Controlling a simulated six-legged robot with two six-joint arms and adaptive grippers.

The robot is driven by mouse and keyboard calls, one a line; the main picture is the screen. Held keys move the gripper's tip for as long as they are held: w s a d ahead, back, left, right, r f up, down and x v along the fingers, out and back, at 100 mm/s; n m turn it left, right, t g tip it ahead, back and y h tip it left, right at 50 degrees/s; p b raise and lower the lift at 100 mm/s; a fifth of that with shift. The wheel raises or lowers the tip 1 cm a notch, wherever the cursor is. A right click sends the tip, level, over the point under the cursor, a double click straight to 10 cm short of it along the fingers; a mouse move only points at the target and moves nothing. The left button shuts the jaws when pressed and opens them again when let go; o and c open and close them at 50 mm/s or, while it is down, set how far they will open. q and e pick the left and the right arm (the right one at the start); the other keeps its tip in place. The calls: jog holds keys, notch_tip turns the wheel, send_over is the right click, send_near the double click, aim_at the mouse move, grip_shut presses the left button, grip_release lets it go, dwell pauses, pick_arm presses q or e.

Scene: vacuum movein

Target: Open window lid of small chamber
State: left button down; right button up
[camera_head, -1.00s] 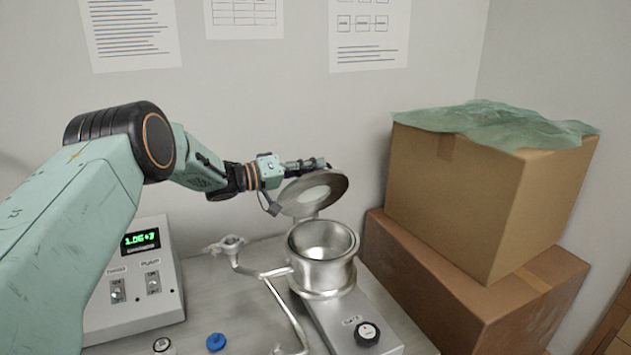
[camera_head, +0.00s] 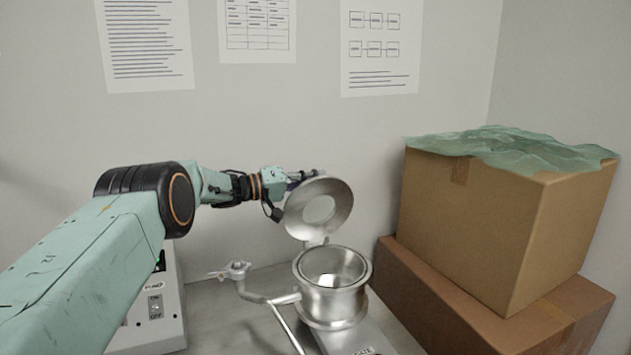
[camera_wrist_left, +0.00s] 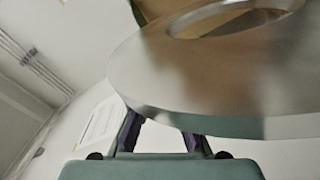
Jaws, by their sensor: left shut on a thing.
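The small chamber (camera_head: 333,304) is a round metal pot with an open top on the bench. Its window lid (camera_head: 338,207), a metal disc with a round pane, stands steeply tilted up at the chamber's back edge. My left gripper (camera_head: 306,177) is at the lid's upper left rim, shut on it. In the left wrist view the lid (camera_wrist_left: 215,85) fills the upper right, with the fingers (camera_wrist_left: 160,132) at its near edge; the exact contact is hidden. My right gripper is in neither view.
A control box (camera_head: 160,315) with switches stands left of the chamber, partly behind my left arm. A metal pipe with a valve (camera_head: 236,270) joins the chamber's left side. Stacked cardboard boxes (camera_head: 480,220) with green film on top stand close on the right.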

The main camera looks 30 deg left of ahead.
pick_arm(q)
jog(key=c, duration=1.4)
grip_release()
jog(key=shift+a, duration=0.1)
jog(key=shift+v, duration=5.95)
jog(key=shift+s, duration=0.1)
